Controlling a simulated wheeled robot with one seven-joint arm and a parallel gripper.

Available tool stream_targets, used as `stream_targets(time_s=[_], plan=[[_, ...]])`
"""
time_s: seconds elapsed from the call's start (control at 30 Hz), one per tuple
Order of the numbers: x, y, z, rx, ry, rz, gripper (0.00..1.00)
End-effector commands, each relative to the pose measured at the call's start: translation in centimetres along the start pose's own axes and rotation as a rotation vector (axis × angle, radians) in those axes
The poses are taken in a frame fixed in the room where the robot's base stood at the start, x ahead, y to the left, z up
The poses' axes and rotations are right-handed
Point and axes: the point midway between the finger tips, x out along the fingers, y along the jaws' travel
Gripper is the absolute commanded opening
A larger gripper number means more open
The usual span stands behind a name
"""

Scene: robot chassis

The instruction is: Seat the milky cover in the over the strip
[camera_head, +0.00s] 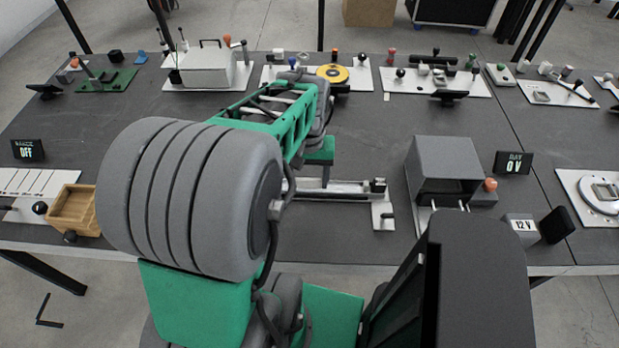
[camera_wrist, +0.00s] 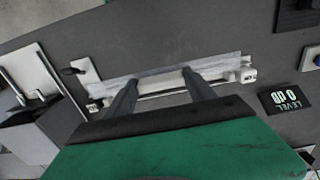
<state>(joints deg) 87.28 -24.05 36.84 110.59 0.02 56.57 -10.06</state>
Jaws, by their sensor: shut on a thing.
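The milky cover (camera_wrist: 215,67) shows in the wrist view as a long, pale, cloudy bar, running slightly aslant across the fixture. My gripper (camera_wrist: 158,78) has its two dark fingers apart, reaching to the bar, and is shut on the cover. Just how the fingertips hold it is hard to see. The cover lies at or just above the strip's pale fixture (camera_wrist: 233,78); I cannot tell whether they touch. In the head view the fixture (camera_head: 345,188) shows as a long metal channel on a white base. My arm hides its left part and my fingertips there.
A wooden tray (camera_head: 74,207) is at the left. Several panels line the table's back. In the wrist view a level display (camera_wrist: 287,98) is at the right.

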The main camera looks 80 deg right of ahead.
Motion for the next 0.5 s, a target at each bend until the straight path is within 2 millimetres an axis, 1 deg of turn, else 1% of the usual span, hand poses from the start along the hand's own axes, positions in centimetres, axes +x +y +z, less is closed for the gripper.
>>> stream_targets(time_s=[0.03,0.07,0.1,0.2,0.3,0.47,0.5], plan=[[0.5,0.0,-1.3,-0.002,-0.007,-0.001,0.17],[0.9,0.0,-2.2,-0.002,-0.007,-0.001,0.17],[1.9,0.0,-3.0,-0.001,-0.009,-0.001,0.17],[4.2,0.0,-4.8,0.0,-0.007,-0.001,0.17],[5.7,0.0,-6.2,0.0,-0.004,-0.001,0.17],[7.1,0.0,-7.3,0.0,-0.004,-0.001,0.17],[7.6,0.0,-7.2,0.001,-0.004,-0.001,0.17]])
